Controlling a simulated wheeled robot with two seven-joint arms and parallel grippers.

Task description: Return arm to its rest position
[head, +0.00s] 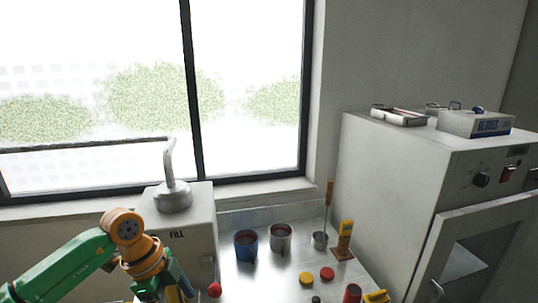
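My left arm, green and orange, comes in from the lower left. Its wrist is bent down in front of the wax machine (186,222), a grey box marked FILL with a metal spout on top. My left gripper (174,293) is at the bottom edge of the head view, partly cut off. Its fingertips are not clear, so I cannot tell if it is open or holds anything. My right arm and gripper are not in view.
On the bench (245,283) stand a blue pot (246,246), a grey pot (280,238) and a small metal cup (320,240). Yellow (306,278) and red (327,273) discs lie nearer. A large grey oven (400,165) bounds the right; a window is behind.

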